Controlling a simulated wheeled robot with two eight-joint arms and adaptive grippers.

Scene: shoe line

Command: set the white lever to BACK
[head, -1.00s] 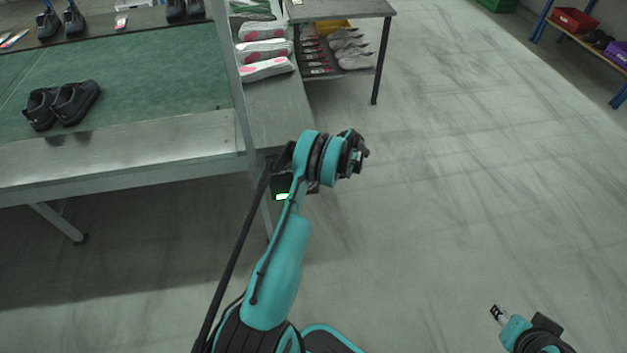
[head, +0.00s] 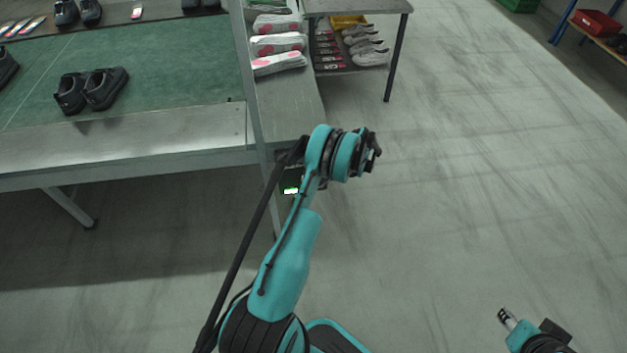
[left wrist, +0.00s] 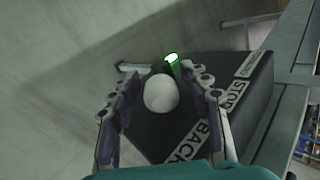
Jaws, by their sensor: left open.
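The white lever's round knob (left wrist: 160,93) shows in the left wrist view, above a dark control box (left wrist: 150,132). My left gripper (left wrist: 160,98) is open, with one finger on each side of the knob. I cannot tell whether the fingers touch it. STOP (left wrist: 237,93) and BACK (left wrist: 194,142) labels run along the box's edge; the knob hides the lever's shaft, so its exact setting is unclear. In the head view my left arm covers the lever and gripper. My right gripper (head: 507,317) is small at the lower right, its jaw state unclear.
A green light (head: 291,190) glows on the box beside the bench leg. Black shoes (head: 92,90) stand on the green belt (head: 170,65) at left. A small table (head: 360,7) with grey shoes beneath stands behind. Open floor lies to the right.

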